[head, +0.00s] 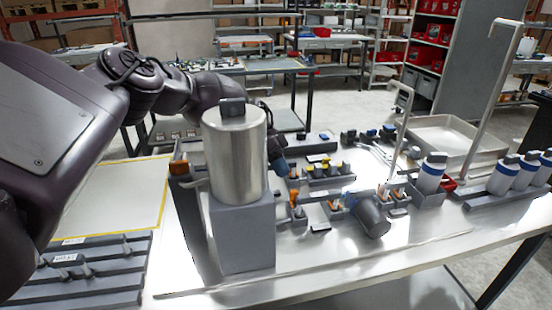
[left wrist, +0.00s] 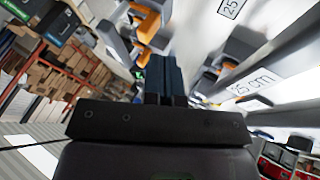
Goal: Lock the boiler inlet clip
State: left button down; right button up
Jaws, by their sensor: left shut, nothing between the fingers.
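A brushed metal cylinder with a dark cap, likely the boiler (head: 235,160), stands on a grey block at the table's front left. My left arm comes in from the left and passes behind it. My left gripper (head: 282,168) is just right of the cylinder, partly hidden, pointing down near orange-and-grey clips (head: 294,196). In the left wrist view its dark blue fingers (left wrist: 164,78) are shut together and empty. An orange lever (left wrist: 149,26) shows just beyond the fingertips, apparently apart from them. I cannot tell which clip is the boiler inlet one. My right gripper is not in view.
A dark tilted cylinder (head: 371,216) sits among the clips. White bottles with blue bands (head: 431,174) stand at the right, near a metal tray (head: 452,137) and tall bent rods (head: 490,90). A ribbed dark rack (head: 90,280) is at front left. The table's front strip is clear.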

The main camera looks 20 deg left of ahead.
pick_arm(q)
jog(key=x, duration=0.3)
jog(key=shift+s+d+f, duration=0.1)
jog(key=shift+d+f, duration=0.05)
jog(key=shift+f, duration=0.1)
jog(key=shift+d+f, duration=0.25)
jog(key=shift+f, duration=0.1)
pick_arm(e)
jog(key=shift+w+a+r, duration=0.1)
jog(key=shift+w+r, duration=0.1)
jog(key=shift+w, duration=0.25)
pick_arm(q)
jog(key=shift+s, duration=0.1)
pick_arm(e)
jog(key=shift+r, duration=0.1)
